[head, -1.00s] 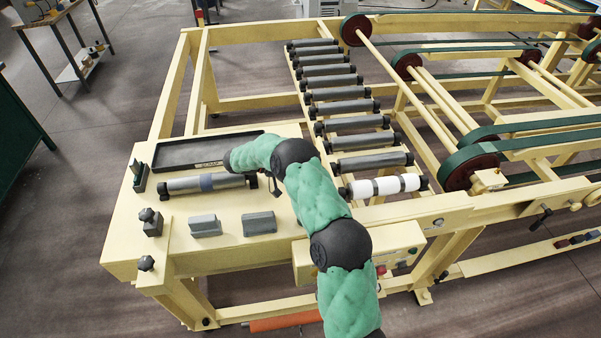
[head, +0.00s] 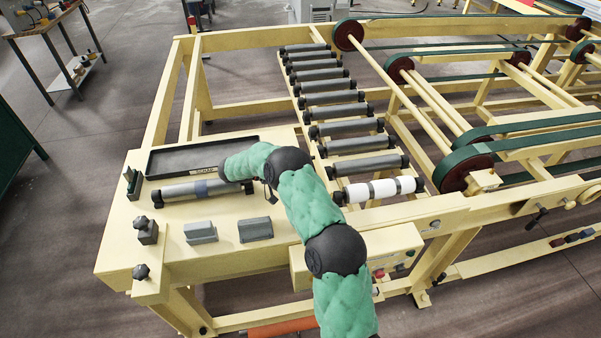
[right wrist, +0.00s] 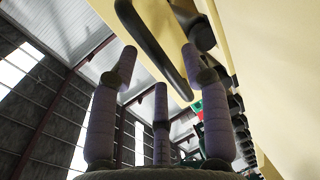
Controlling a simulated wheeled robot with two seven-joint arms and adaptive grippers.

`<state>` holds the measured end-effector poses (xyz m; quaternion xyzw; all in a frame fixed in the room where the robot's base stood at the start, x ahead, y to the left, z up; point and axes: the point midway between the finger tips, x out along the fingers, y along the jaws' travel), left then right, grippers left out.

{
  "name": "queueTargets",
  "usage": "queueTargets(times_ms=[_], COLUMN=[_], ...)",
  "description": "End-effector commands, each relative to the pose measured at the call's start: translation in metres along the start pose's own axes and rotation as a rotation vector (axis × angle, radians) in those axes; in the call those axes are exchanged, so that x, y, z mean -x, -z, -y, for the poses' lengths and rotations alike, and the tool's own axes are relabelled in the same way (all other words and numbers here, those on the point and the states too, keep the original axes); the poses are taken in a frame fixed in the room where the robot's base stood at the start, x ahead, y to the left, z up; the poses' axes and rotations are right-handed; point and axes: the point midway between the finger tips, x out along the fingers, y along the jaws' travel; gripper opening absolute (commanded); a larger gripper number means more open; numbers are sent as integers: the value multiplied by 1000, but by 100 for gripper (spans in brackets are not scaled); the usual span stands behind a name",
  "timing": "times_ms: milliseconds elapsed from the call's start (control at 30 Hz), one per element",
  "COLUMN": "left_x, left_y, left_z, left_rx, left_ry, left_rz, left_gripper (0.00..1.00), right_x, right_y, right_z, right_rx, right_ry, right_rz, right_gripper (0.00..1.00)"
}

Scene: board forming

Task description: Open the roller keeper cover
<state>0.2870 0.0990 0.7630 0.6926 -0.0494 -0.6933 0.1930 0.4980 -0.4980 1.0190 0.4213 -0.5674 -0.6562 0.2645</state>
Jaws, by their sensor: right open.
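My right arm (head: 341,250) reaches up from the bottom of the head view and bends left over the cream frame. Its gripper is hidden there behind the arm. In the right wrist view my right gripper (right wrist: 160,65) has its fingers spread, with nothing held between them. A black curved bar (right wrist: 155,45) lies just past the fingertips against a cream panel; I cannot tell whether it is part of the cover. In the head view a white roller with grey bands (head: 382,189) sits between black end holders at the near end of the roller row. I cannot clearly pick out the keeper cover. My left gripper is not in view.
A cream table top (head: 122,232) carries a black tray (head: 200,157), a grey roller (head: 180,193) and two grey blocks (head: 200,231) (head: 255,229). Several grey rollers (head: 330,97) run away behind. Green belts (head: 540,130) on red wheels stand at the right.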

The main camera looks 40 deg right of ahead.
Motion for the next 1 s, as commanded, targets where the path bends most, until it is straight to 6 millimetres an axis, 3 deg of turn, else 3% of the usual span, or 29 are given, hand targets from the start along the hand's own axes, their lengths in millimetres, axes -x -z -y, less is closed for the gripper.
queueTargets(times_ms=[267,700,1000], left_x=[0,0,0], left_y=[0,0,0], left_z=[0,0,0], left_rx=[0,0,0], left_ry=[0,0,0], left_rz=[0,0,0], left_gripper=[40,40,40], right_x=[20,101,120], right_y=[0,1,0], right_z=[0,1,1], right_rx=[0,0,0], right_ry=[0,1,0], right_rz=[-1,-2,0], right_gripper=[47,47,47])
